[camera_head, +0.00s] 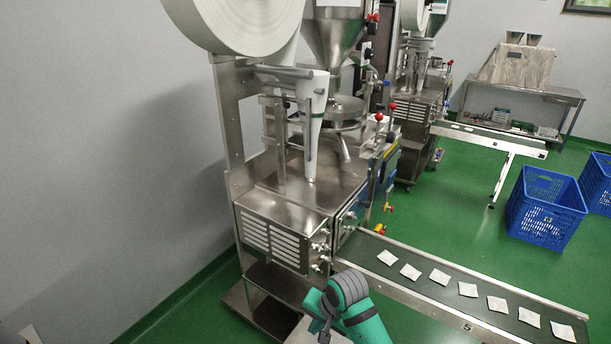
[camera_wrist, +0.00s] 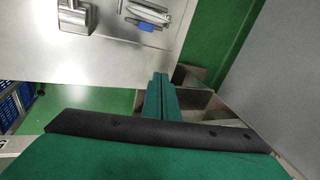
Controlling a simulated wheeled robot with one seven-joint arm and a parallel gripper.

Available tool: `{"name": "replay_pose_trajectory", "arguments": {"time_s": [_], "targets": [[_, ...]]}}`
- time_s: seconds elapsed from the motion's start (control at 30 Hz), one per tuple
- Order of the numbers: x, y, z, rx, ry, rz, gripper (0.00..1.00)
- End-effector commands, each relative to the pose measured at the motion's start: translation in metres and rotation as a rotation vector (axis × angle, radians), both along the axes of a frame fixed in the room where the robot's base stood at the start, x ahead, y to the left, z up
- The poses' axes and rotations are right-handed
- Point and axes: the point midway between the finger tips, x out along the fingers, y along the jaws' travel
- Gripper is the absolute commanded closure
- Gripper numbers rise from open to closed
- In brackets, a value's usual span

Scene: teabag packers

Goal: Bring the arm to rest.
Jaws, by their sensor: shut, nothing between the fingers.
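My arm, green with a dark grey joint, shows at the bottom middle of the head view, folded low in front of the packing machine (camera_head: 300,215). My gripper (camera_wrist: 161,76) shows in the wrist view as two green fingers pressed together, with nothing between them. Past the fingertips lies a bright steel surface (camera_wrist: 60,55), with a grey metal fitting and a small blue part on it. The gripper's fingertips cannot be made out in the head view. I cannot tell whether the fingertips touch the steel.
A conveyor (camera_head: 440,272) with several white teabags runs right from the machine, close beside my arm. Blue crates (camera_head: 545,207) stand on the green floor at the right. A grey wall (camera_head: 95,150) is at the left.

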Motion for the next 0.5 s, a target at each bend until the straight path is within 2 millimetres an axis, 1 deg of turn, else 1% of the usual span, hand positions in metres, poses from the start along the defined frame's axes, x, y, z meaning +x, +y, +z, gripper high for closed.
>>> {"name": "replay_pose_trajectory", "arguments": {"time_s": [0.03, 0.1, 0.17, 0.2, 0.3, 0.4, 0.5], "targets": [[0.004, 0.029, -0.001, 0.056, -0.045, 0.02, 1.0], [0.011, 0.061, 0.002, 0.123, -0.115, 0.038, 1.0], [0.016, 0.086, 0.005, 0.178, -0.175, 0.048, 1.0], [0.018, 0.102, 0.008, 0.212, -0.213, 0.052, 1.0], [0.021, 0.137, 0.014, 0.292, -0.305, 0.054, 1.0], [0.021, 0.165, 0.021, 0.361, -0.392, 0.044, 1.0], [0.019, 0.187, 0.027, 0.417, -0.475, 0.023, 1.0]]}}
